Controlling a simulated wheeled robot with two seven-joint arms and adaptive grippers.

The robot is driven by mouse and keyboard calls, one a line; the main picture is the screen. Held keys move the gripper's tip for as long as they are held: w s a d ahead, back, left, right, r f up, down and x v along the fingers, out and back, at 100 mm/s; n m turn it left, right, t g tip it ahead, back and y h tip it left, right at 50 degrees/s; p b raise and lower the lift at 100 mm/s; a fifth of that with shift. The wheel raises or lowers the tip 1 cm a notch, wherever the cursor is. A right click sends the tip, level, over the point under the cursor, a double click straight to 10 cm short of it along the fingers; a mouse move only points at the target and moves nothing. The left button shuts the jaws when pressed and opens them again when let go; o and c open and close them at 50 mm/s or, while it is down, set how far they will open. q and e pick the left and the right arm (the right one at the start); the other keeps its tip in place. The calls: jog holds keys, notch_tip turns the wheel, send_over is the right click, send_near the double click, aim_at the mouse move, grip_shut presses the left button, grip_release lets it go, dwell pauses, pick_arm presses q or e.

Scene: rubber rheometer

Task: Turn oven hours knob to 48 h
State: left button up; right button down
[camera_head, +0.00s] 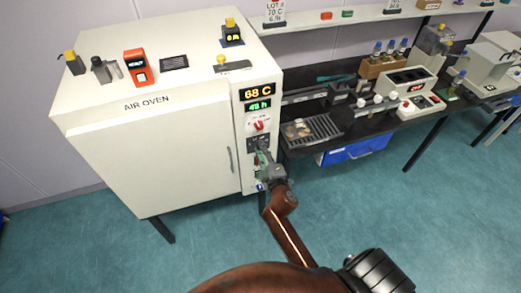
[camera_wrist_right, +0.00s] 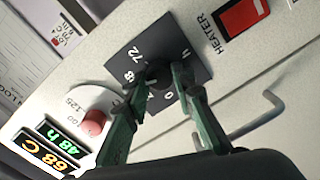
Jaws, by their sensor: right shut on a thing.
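The white air oven (camera_head: 150,150) stands at the left, its door closed. Its orange display (camera_head: 258,92) reads 68 C and the green one below (camera_head: 258,104) reads 48 h. The same readouts show in the wrist view, the orange one (camera_wrist_right: 45,152) and the green one (camera_wrist_right: 60,139). The dark hours knob (camera_wrist_right: 157,72) sits on a black dial plate (camera_wrist_right: 135,55) with white numbers, including 72. My right gripper (camera_wrist_right: 161,78) is shut on the hours knob, one green finger on each side. In the head view my right gripper (camera_head: 263,157) partly hides the plate. My left gripper is out of view.
A red temperature knob (camera_wrist_right: 95,121) is beside the hours dial. A red heater switch (camera_wrist_right: 243,14) and a grey hook-shaped handle (camera_wrist_right: 262,115) are at the other side. A black bench (camera_head: 395,122) with instruments stands right of the oven. The floor in front is clear.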

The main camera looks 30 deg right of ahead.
jog(key=shift+m, duration=0.3)
dwell(0.4)
jog(key=c, duration=1.6)
grip_release()
jog(key=v, duration=1.2)
